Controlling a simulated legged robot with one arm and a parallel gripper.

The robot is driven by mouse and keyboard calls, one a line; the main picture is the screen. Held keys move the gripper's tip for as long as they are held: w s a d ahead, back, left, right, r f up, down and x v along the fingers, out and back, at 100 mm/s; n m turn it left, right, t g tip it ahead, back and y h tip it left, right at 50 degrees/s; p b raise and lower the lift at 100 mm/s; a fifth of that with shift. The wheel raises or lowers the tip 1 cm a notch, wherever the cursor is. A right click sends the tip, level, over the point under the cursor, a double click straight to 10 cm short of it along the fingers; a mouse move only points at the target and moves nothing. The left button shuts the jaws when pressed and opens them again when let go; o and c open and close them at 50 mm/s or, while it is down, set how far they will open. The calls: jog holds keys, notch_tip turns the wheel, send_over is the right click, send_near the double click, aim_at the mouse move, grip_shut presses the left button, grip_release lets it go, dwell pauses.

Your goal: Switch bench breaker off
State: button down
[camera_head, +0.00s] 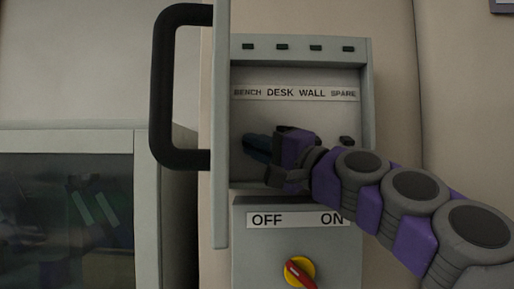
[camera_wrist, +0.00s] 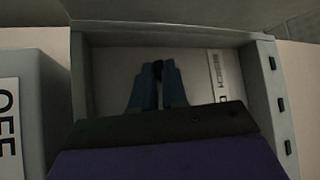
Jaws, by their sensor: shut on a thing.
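The breaker box (camera_head: 300,125) is open, with a label strip (camera_head: 295,93) reading BENCH, DESK, WALL, SPARE. My gripper (camera_head: 257,149) reaches into the box from the right, with its blue fingers below the BENCH label. In the wrist view, my gripper (camera_wrist: 157,75) is shut on a small black breaker lever (camera_wrist: 157,67) in line with the BENCH end of the label. The head view hides this lever behind the fingers. One black lever (camera_head: 346,141) shows at the right, under SPARE. My wrist hides the levers between.
The box's door stands open at the left with a large black handle (camera_head: 167,90). Below the box is a red and yellow rotary switch (camera_head: 299,272) under an OFF/ON plate (camera_head: 295,219). A dark-windowed cabinet (camera_head: 75,205) stands at the left.

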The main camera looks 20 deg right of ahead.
jog(key=c, duration=1.5)
grip_release()
jog(key=shift+a+f, duration=0.1)
jog(key=shift+f, duration=0.15)
jog(key=shift+o, duration=0.3)
jog(key=shift+r, duration=0.15)
jog(key=v, duration=1.7)
jog(key=shift+d, duration=0.3)
